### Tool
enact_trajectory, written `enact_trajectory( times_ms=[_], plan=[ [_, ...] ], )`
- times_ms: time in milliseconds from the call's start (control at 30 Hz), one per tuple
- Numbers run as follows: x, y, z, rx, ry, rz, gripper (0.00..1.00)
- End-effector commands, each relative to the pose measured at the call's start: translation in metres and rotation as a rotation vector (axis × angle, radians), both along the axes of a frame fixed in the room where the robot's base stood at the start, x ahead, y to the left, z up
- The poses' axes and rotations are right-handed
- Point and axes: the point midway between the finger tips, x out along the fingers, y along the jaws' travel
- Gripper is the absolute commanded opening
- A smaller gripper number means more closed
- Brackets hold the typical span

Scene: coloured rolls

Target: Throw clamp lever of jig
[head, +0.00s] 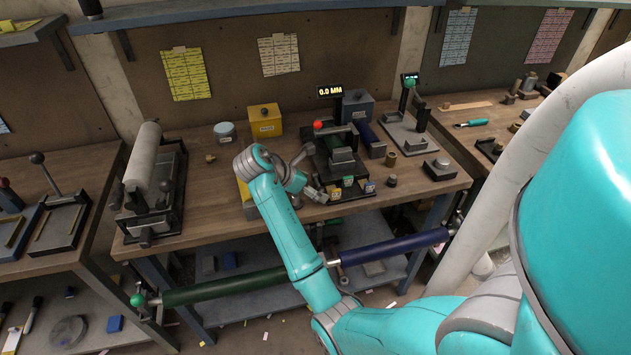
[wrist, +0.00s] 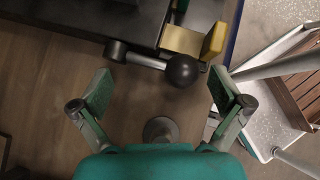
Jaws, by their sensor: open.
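In the wrist view the jig is a dark base (wrist: 85,14) along the top, with a brass block (wrist: 183,40) at its right. Its clamp lever (wrist: 146,61) is a short grey bar from a round pivot, ending in a black ball (wrist: 182,70). My gripper (wrist: 166,92) is open and empty. Its two green-padded fingers stand wide apart, one left and one right of the ball, with visible gaps and no contact. In the head view my gripper (head: 312,174) is over the middle of the bench, and I cannot pick out the lever there.
The wooden bench (head: 200,212) also holds a roller fixture (head: 150,190) at left, a yellow box (head: 265,120), a blue box (head: 357,105) and a red-knobbed fixture (head: 341,158). A grey round post (wrist: 160,130) stands below the lever in the wrist view.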

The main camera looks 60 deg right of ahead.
Motion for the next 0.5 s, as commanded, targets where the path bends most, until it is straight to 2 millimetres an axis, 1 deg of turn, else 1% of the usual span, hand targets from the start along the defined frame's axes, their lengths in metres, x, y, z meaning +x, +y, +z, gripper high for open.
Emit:
enact_trajectory(
  times_ms=[233, 267, 300, 367, 400, 467, 500],
  plan=[
    [-0.0004, 0.0004, -0.0004, 0.000, -0.001, 0.001, 1.00],
    [-0.0004, 0.0004, -0.0004, 0.000, -0.001, 0.001, 0.97],
    [-0.0004, 0.0004, -0.0004, 0.000, -0.001, 0.001, 0.88],
    [-0.0003, 0.0003, -0.0004, 0.000, -0.001, 0.001, 0.72],
    [-0.0003, 0.0003, -0.0004, 0.000, -0.001, 0.001, 0.62],
    [0.0000, 0.0002, -0.0004, -0.001, -0.001, 0.001, 0.47],
    [0.0002, 0.0001, -0.0004, -0.001, -0.001, 0.001, 0.38]
  ],
)
